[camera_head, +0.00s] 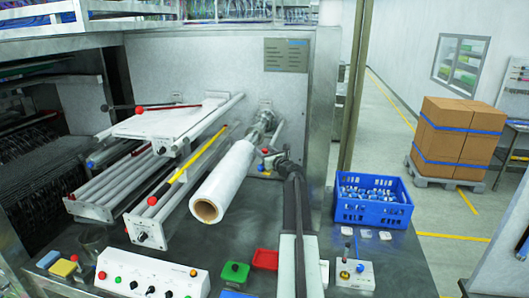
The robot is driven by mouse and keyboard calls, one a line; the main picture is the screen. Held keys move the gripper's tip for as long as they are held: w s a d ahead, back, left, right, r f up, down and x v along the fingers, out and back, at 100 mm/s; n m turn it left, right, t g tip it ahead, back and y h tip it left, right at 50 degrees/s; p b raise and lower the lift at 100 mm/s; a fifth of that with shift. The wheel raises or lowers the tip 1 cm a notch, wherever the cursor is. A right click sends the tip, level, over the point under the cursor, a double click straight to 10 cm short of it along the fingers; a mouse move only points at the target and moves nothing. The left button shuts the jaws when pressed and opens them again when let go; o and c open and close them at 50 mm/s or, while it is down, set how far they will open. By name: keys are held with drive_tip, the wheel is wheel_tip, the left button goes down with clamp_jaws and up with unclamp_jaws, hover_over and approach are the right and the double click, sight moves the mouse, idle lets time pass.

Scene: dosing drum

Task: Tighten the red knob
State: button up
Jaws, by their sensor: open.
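A small red knob (265,151) sits beside the shaft at the back end of the white film roll (223,180). A small blue knob (261,168) is just below it. My arm reaches up from the bottom, and my gripper (272,160) is at these knobs, very close to the red one. The gripper is open; its fingers are small and dark here, and I cannot tell whether they touch the knob.
A control box (150,275), a green tray (235,272) and a red tray (266,259) are on the front table. A blue crate (372,212) of small parts stands at the right.

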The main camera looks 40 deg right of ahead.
clamp_jaws()
drive_tip(key=shift+a+m+g+h, duration=0.15)
drive_tip(key=shift+m+g+h, duration=0.25)
drive_tip(key=shift+m+h, duration=0.5)
drive_tip(key=shift+s+d+m+g+h, duration=0.15)
drive_tip(key=shift+m+g+h, duration=0.45)
drive_tip(key=shift+h, duration=0.7)
unclamp_jaws()
drive_tip(key=v, duration=0.8)
drive_tip(key=shift+d, duration=0.1)
